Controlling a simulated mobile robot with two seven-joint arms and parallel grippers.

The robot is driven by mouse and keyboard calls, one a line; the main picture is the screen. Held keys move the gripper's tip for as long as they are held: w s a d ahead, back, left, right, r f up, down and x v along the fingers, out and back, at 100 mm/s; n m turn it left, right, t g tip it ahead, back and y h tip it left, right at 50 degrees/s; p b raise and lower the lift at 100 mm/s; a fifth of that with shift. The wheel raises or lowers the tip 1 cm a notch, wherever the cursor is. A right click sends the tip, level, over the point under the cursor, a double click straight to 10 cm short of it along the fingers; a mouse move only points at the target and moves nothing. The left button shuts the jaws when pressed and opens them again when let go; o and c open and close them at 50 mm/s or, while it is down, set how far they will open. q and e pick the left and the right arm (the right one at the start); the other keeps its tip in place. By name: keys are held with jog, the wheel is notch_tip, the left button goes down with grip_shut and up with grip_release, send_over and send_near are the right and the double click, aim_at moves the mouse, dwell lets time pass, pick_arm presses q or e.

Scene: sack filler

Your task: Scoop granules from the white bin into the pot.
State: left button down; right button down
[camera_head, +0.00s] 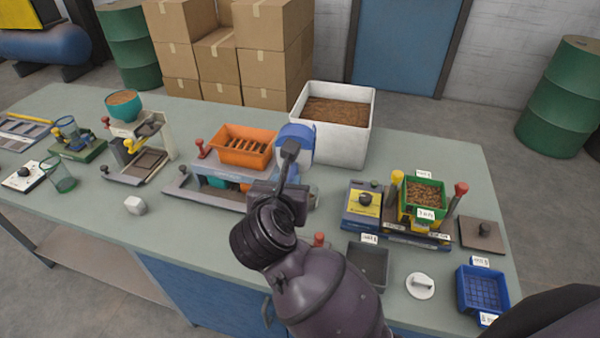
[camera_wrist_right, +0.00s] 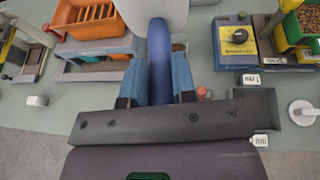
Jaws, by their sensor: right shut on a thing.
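The white bin (camera_head: 340,147) stands at the back of the bench, with brown granules (camera_head: 335,111) inside. My right gripper (camera_head: 291,158) is shut on a blue scoop (camera_head: 299,142) in front of the bin's left side. In the right wrist view the scoop's dark blue handle (camera_wrist_right: 159,55) runs up between the two light blue fingers of the right gripper (camera_wrist_right: 158,80). The scoop's inside is hidden. A green open container (camera_head: 424,193) holding brown granules sits on a device at the right; I cannot tell whether it is the pot. My left gripper is out of view.
An orange slotted tray (camera_head: 243,147) sits on a station left of the scoop. A teal bowl (camera_head: 124,104) of granules stands farther left. A yellow-fronted box with a knob (camera_head: 361,204), a grey tray (camera_head: 370,264) and a blue basket (camera_head: 482,288) lie to the right.

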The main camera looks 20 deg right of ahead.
dwell(0.3)
jog(key=d+f+n+t+y, duration=0.1)
jog(key=d+f+n+y, duration=0.2)
jog(key=d, duration=0.6)
jog(key=n+y, duration=0.2)
jog(key=y, duration=0.1)
jog(key=shift+w+f+t, duration=0.2)
jog(key=shift+f+t, duration=0.1)
jog(key=shift+d, duration=0.15)
